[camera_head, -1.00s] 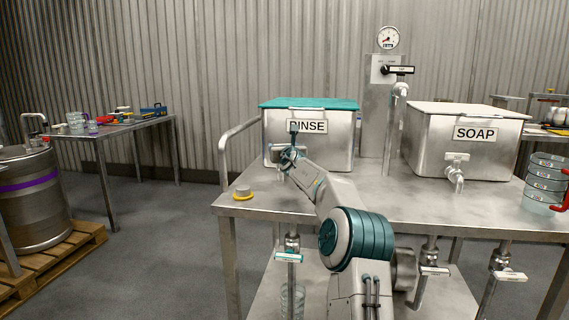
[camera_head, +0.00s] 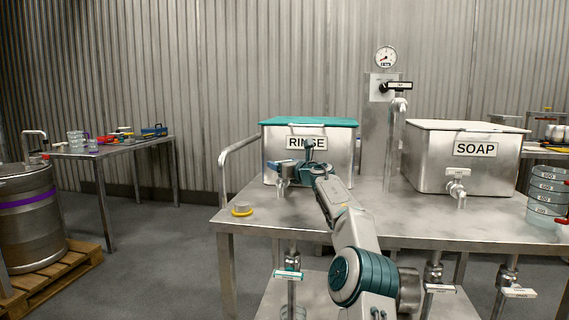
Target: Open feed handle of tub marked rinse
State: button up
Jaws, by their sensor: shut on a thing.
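The steel tub marked RINSE (camera_head: 340,165), with a teal lid, stands at the back left of the steel table. A small tap (camera_head: 281,183) sticks out low on its front left. My gripper (camera_head: 291,168) is at this tap, in front of the tub, reaching in from the right. It is shut on the tap's handle, which is mostly hidden by the fingers. The handle's exact angle cannot be told. The tap's spout shows below the gripper.
The SOAP tub (camera_head: 430,160) with its own tap (camera_head: 458,184) stands to the right. Labelled valves (camera_head: 288,274) hang below the front edge. A bent rail (camera_head: 226,165) rises at left.

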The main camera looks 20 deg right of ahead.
jog(key=shift+f+y, duration=0.1)
jog(key=shift+y, duration=0.2)
jog(key=o, duration=1)
jog(key=shift+s, duration=0.1)
